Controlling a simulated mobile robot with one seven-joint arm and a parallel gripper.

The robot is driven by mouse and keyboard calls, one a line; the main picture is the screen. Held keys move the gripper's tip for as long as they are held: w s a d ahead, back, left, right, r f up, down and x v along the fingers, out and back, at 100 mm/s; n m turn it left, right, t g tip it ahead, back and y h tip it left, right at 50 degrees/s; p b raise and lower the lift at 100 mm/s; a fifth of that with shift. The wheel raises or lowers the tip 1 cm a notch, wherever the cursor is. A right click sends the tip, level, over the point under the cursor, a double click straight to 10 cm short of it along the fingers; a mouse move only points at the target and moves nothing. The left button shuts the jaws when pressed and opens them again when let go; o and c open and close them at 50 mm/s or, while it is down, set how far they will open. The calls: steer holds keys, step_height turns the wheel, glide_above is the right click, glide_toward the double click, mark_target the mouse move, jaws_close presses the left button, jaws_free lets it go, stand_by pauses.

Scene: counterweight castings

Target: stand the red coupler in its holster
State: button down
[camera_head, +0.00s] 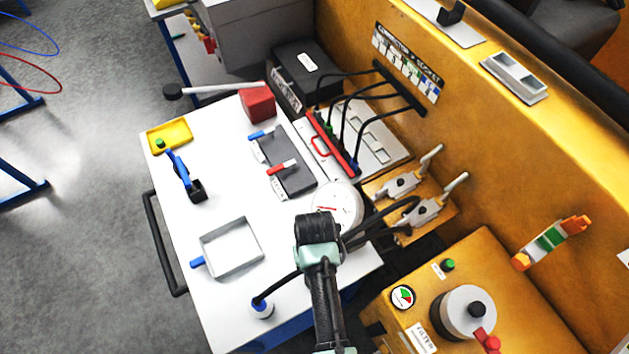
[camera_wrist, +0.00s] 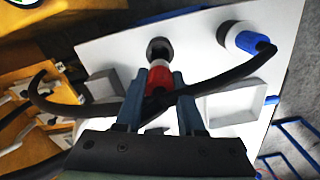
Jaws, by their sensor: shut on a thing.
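In the wrist view my gripper (camera_wrist: 160,84) is shut on the red coupler (camera_wrist: 159,78), with one blue-grey finger on each side of its red body. The coupler has a pale band at its far end, which points at a dark round cup (camera_wrist: 159,46). The cup looks like the holster; I cannot tell whether the coupler touches or enters it. A black hose passes across the fingers in front of the coupler's lower part. In the head view my arm and wrist hide the fingers, the coupler and the cup.
A white cylinder with a blue end (camera_head: 262,308) and a black hose stands at the table's front; it also shows in the wrist view (camera_wrist: 243,38). An open rectangular frame (camera_head: 204,240) lies nearby. A round dial (camera_head: 338,203) and levers (camera_head: 425,208) are close to my wrist.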

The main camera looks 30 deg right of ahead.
steer(key=shift+r, duration=0.1)
step_height(320, 180, down, 6)
steer(key=b, duration=0.4)
steer(key=shift+w+f+b, duration=0.1)
steer(key=shift+f+b, duration=0.85)
steer(key=shift+f, duration=0.75)
stand_by(2.1)
steer(key=shift+c, duration=2.2)
jaws_free()
steer(key=shift+r, duration=0.15)
step_height(320, 180, up, 13)
steer(key=shift+f+b, duration=0.1)
steer(key=shift+b, duration=0.55)
